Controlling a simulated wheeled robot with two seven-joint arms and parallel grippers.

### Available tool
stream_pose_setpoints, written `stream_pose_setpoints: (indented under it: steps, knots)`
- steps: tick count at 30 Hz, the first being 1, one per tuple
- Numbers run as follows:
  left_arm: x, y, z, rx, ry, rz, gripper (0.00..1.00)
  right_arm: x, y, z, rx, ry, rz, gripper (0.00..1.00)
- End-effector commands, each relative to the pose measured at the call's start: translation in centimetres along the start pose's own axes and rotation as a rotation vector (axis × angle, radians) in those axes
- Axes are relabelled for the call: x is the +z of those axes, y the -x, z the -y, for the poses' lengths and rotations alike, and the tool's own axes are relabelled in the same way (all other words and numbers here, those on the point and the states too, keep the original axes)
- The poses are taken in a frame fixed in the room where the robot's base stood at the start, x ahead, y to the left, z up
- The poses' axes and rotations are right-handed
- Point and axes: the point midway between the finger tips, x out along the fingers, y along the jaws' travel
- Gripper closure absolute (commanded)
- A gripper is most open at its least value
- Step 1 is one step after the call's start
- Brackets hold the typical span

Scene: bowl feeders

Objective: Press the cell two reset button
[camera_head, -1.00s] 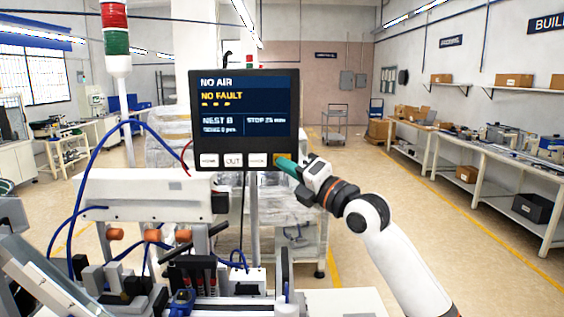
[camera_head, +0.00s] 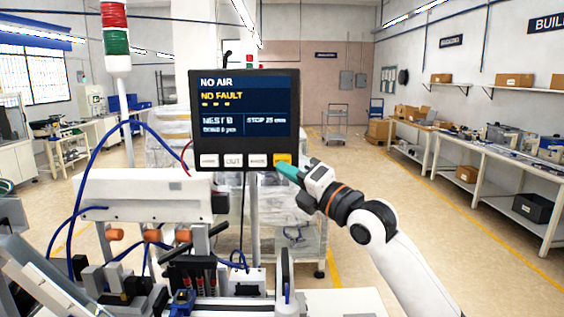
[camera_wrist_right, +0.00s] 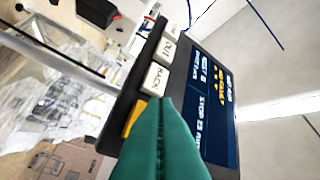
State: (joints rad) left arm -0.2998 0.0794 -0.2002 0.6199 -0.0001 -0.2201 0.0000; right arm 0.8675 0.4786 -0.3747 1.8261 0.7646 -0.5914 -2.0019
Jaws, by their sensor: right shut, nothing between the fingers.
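A dark panel (camera_head: 244,148) with a lit screen (camera_head: 244,104) stands in the middle of the head view. The screen reads "NO AIR" and "NO FAULT". Along its lower edge are three white buttons, one of them "OUT" (camera_head: 233,160), and a yellow button (camera_head: 282,159) at the right end. My right gripper (camera_head: 281,167) has its green fingers shut and empty, tips at the lower edge of the yellow button. In the right wrist view the fingers (camera_wrist_right: 165,105) partly cover the yellow button (camera_wrist_right: 133,118); contact cannot be told. My left gripper is not seen.
A feeder machine (camera_head: 145,190) with blue hoses and clamps stands below and left of the panel. A red and green signal tower (camera_head: 115,30) rises at the left. Shelves and benches (camera_head: 480,165) line the right wall. The floor right of my arm is clear.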

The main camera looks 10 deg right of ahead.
Motion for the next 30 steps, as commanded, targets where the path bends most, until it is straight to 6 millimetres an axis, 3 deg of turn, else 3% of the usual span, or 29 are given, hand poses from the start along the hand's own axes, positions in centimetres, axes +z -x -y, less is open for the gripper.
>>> stream_pose_setpoints:
  steps: [12, 23, 26, 30]
  knots:
    - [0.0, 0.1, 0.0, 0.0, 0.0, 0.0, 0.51, 2.0, 2.8, 2.0, 0.0, 0.003, -0.001, 1.0]
    - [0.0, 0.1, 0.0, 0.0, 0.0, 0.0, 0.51, 2.1, 3.0, 2.2, 0.0, 0.0, -0.001, 1.0]
    - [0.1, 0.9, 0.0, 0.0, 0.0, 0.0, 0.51, 1.8, 3.0, 3.1, 0.0, 0.003, -0.001, 1.0]
    - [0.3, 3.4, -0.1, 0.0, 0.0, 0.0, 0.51, 0.9, 3.2, 6.0, -0.001, 0.005, -0.001, 1.0]
